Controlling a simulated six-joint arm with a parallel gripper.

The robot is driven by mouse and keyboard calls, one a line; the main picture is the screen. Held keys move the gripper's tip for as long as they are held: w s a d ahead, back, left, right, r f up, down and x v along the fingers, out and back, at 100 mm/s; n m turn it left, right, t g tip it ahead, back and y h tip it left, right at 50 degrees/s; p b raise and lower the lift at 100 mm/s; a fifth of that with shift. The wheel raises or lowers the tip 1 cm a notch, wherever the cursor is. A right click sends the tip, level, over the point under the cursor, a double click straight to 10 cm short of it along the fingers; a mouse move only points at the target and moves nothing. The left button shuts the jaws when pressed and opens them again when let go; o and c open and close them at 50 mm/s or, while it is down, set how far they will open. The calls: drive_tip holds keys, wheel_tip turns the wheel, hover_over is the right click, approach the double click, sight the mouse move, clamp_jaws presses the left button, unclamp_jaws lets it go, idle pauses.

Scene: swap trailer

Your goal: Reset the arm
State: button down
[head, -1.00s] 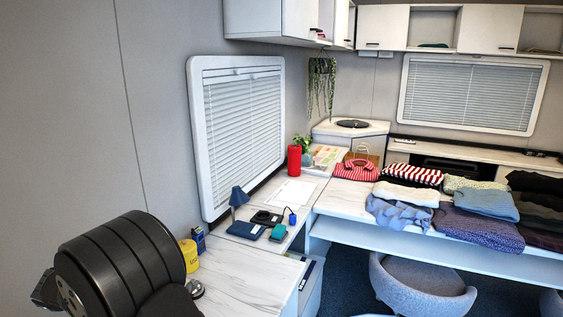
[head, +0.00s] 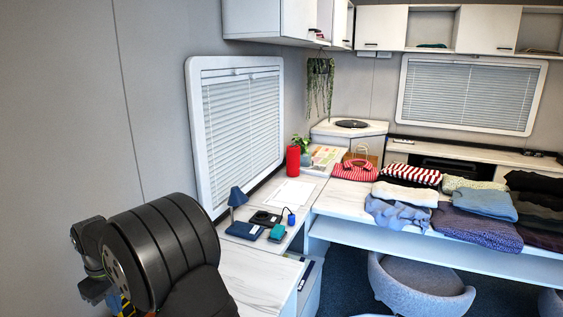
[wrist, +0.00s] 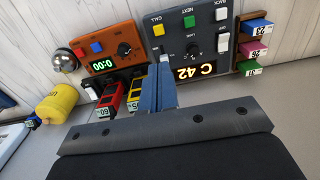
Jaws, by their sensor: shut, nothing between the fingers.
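My gripper (wrist: 159,88) shows in the wrist view with its two narrow bluish fingers together and nothing between them. It points toward an orange box (wrist: 118,40) with a green-lit display and a grey box (wrist: 190,25) reading "C 42". The fingertips overlap the area between and below these boxes in the picture; I cannot tell any contact. In the head view my dark arm fills the lower left, and the fingers cannot be made out there.
Red (wrist: 110,98) and yellow (wrist: 135,95) numbered blocks sit by the fingers. A yellow cylinder (wrist: 60,103) and metal dome (wrist: 64,60) lie left; a rack with coloured tags (wrist: 250,50) lies right. In the head view, a blue lamp (head: 237,200) and folded clothes (head: 480,228) are on the counters.

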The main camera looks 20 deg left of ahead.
wheel_tip(320, 180, down, 7)
wheel_tip(320, 180, up, 9)
drive_tip(key=shift+s, duration=2.7)
drive_tip(key=shift+w, duration=0.1)
